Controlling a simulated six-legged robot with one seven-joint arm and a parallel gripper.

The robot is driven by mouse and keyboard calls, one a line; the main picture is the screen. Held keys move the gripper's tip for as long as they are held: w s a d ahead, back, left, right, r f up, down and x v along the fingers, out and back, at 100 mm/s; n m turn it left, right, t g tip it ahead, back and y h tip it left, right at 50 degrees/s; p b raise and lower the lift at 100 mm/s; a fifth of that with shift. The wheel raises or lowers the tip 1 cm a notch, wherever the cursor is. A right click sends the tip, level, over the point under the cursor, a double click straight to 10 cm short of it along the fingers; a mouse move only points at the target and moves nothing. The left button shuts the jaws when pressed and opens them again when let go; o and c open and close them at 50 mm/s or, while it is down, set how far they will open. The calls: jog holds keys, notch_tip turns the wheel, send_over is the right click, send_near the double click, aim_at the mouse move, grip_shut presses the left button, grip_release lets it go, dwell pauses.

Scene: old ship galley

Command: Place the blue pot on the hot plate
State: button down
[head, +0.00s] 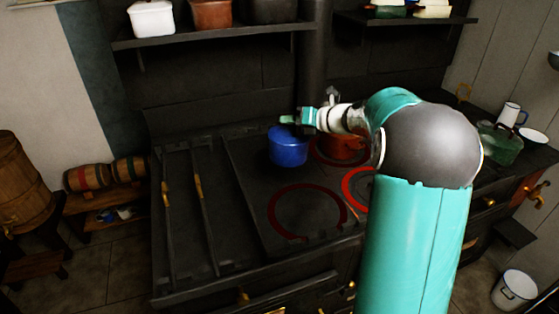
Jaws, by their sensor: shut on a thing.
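The blue pot (288,148) is at the back middle of the dark stove. My gripper (290,120) is at the pot's upper rim and is shut on it. I cannot tell whether the pot's base touches the stove top. Red rings mark the hot plates. The front-left hot plate (274,222) is bare, in front of the pot. Another hot plate (349,187) to the right is partly hidden by my arm.
Two bars with brass handles lie on the stove's left part (185,215). A shelf (215,37) with several containers hangs above. A stovepipe (309,60) rises behind. A green container (499,146) and a white mug (509,114) stand at right. The stove's front middle is clear.

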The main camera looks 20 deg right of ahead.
jog(key=w+d+f, duration=0.1)
jog(key=w+f, duration=1.1)
jog(key=w, duration=0.2)
jog(key=shift+d+f, duration=0.25)
jog(key=shift+f, duration=0.1)
jog(key=c, duration=1.5)
grip_release()
jog(key=shift+f, duration=0.1)
jog(key=shift+o, duration=0.2)
jog(key=shift+s, duration=0.1)
